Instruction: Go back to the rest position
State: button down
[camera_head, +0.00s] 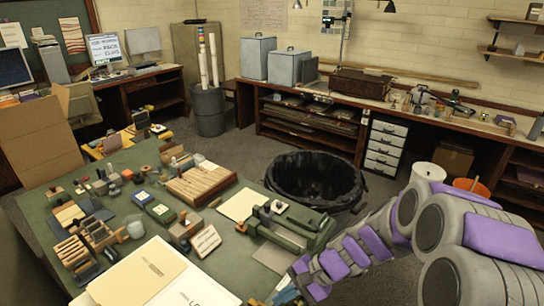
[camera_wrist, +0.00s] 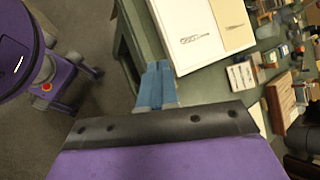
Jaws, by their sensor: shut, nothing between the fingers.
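My gripper (camera_wrist: 158,68) has blue fingers that are together, with nothing between them. In the wrist view it points at the edge of the green table, beside a white sheet with small drawings (camera_wrist: 198,40). In the head view only a blue part of my gripper (camera_head: 287,294) shows at the bottom edge, partly hidden by my grey and purple arm. The arm reaches in from the right, in front of the table's right corner.
The green table (camera_head: 40,215) holds stamps, wooden trays (camera_head: 200,183), open folders (camera_head: 140,275) and a green press-like device (camera_head: 296,232). A black-lined bin (camera_head: 315,180) stands behind it. White drawers (camera_head: 385,147) and a white bucket (camera_head: 427,172) stand at the back right.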

jog(key=s+d+r+n+h, duration=0.2)
jog(key=s+d+h, duration=0.1)
jog(key=s, duration=0.4)
jog(key=s+d+r+n+h, duration=0.3)
jog(key=s+d, duration=0.1)
jog(key=s, duration=0.4)
jog(key=s+d+r+n+h, duration=0.2)
jog(key=s+d+r+h, duration=0.1)
jog(key=s, duration=0.5)
jog(key=shift+d+r+n+g, duration=0.2)
jog(key=shift+d+n+g, duration=0.15)
jog(key=shift+d, duration=0.3)
dwell(5.1)
